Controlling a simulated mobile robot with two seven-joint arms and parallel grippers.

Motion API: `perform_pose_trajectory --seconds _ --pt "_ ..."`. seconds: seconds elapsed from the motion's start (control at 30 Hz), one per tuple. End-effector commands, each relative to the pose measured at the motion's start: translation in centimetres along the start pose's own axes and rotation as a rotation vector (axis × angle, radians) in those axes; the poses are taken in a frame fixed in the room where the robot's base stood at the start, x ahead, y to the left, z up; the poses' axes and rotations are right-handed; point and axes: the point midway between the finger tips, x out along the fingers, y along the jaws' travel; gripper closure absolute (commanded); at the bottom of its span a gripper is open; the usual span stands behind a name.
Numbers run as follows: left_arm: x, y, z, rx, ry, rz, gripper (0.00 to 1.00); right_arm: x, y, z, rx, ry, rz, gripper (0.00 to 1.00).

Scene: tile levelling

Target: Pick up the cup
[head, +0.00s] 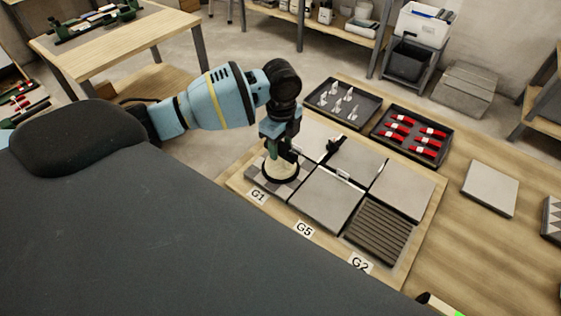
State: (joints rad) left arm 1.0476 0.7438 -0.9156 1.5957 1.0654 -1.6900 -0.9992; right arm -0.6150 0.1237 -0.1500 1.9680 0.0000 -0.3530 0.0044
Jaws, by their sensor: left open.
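The cup appears to be the round, black-rimmed piece (281,178) on the tile board near the G1 label, at the board's left corner. My left gripper (283,152) points down directly above it, with its jaws open around or just beside the cup's upper part. The gripper hides much of the cup, and I cannot tell whether the fingers touch it.
Grey tiles (325,198) and a ribbed brown tile (380,235) lie on the board. A dark tray of pale clips (343,121) and a tray of red wedges (448,152) stand behind. A loose tile (490,188) lies right, with bare tabletop (470,240) around it.

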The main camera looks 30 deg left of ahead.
Motion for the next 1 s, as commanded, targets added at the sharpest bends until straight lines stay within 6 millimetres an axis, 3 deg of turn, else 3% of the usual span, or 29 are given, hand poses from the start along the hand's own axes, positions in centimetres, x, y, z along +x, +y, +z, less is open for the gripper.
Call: perform_pose_trajectory --seconds 0.2,0.5,0.83,1.0 --pt "2.7 0.1 0.2 0.001 -0.001 0.0 0.55 0.0 0.0 0.0 0.001 0.0 0.0 0.55" --pt "3.0 0.0 0.2 0.001 -0.001 -0.003 0.55 0.0 -0.1 0.0 0.002 0.0 0.0 0.55" --pt "3.0 0.0 0.1 0.001 0.0 -0.003 0.98 0.1 -0.1 0.1 0.005 -0.002 0.0 0.55" --pt "2.9 0.0 0.1 0.001 0.0 -0.005 1.0 0.1 -0.1 0.1 0.005 -0.002 0.0 0.55"
